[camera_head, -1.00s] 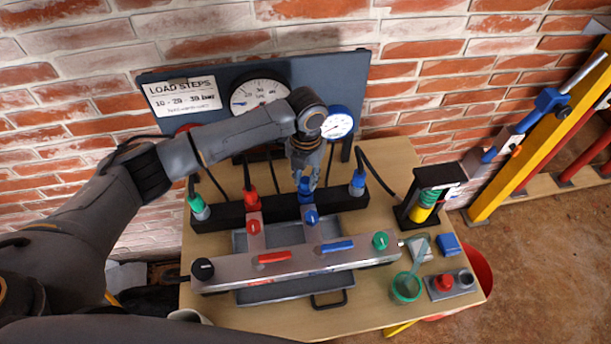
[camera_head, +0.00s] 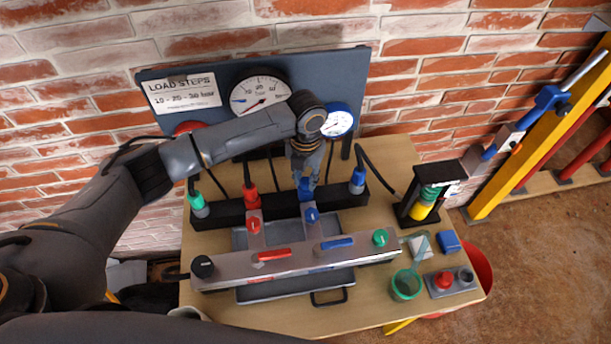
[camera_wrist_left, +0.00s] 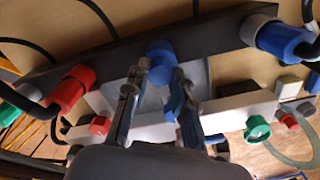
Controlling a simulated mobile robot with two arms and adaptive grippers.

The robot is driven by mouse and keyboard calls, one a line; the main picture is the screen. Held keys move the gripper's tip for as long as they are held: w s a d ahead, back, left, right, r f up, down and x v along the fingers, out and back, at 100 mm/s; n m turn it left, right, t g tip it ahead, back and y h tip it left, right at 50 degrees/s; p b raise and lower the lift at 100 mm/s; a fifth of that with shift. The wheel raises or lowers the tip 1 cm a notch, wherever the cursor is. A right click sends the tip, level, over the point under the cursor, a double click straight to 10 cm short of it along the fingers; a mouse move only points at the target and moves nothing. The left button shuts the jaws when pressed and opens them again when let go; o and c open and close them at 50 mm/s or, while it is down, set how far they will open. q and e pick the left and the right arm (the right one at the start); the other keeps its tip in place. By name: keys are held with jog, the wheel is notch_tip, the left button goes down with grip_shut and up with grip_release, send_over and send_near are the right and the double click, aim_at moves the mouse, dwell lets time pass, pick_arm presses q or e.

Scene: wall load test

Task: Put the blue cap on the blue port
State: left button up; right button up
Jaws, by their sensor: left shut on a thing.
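My left gripper (camera_head: 306,184) reaches down behind the silver manifold (camera_head: 290,264). It is shut on the blue cap (camera_head: 305,191), which also shows between the fingers in the left wrist view (camera_wrist_left: 160,56). The cap is at the rear end of the silver branch with the blue knob (camera_head: 312,214), where the blue port lies. The fingers and cap cover the port, so I cannot tell whether the cap is seated or only close to it. My right gripper is not in view.
A blue hose connector (camera_head: 357,181) and a green one (camera_head: 198,205) sit at the black bar's ends. The gauge panel (camera_head: 215,75) rises behind. A green cup (camera_head: 406,285) stands at the right.

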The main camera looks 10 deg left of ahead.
pick_arm(q)
jog(key=shift+f, duration=0.15)
dwell(0.6)
jog(key=o, duration=1)
jog(key=shift+c, duration=0.2)
jog(key=shift+o, duration=0.4)
jog(key=o, duration=0.4)
notch_tip(320, 180, up, 8)
jog(key=p, duration=0.7)
